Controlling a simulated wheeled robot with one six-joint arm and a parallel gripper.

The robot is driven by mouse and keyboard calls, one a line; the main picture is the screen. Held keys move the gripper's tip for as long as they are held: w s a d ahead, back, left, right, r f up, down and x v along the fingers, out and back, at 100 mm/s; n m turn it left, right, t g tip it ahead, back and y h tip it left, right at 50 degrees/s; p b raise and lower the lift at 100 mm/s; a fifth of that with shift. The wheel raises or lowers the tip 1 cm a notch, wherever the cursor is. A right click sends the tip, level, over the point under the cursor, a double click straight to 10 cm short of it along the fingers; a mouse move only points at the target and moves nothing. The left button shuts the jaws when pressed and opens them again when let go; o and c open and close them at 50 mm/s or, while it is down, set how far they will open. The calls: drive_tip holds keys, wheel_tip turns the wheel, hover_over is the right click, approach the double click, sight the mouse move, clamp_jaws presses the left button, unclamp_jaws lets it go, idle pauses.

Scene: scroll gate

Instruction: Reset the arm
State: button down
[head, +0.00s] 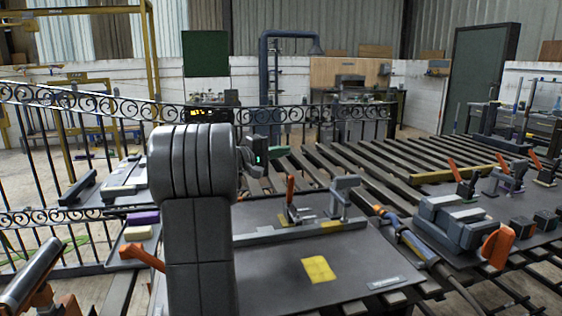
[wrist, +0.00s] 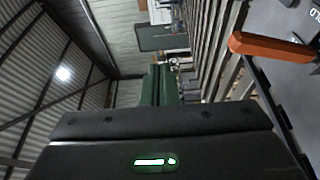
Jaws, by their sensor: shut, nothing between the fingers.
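My gripper (wrist: 160,72) shows in the wrist view as a wide dark body with a lit green indicator and narrow dark green fingers beyond it. The fingers are together with nothing between them. In the wrist view the picture is turned sideways, and the fingers point towards the far wall, clear of any surface. In the head view my grey arm stands upright at left of centre and hides part of the gripper, which shows behind it at upper right with a green glow.
A dark work board (head: 370,262) with a yellow patch (head: 318,269) lies right of my arm. An orange-handled clamp (head: 291,200) stands on it. A slatted roller bed (head: 395,160) runs behind. A scrolled iron fence (head: 60,100) stands left. An orange lever (wrist: 268,46) shows close in the wrist view.

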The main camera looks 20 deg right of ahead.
idle(0.3)
wheel_tip(320, 180, down, 10)
drive_tip(key=shift+b, duration=0.3)
drive_tip(key=shift+r, duration=0.1)
idle(0.4)
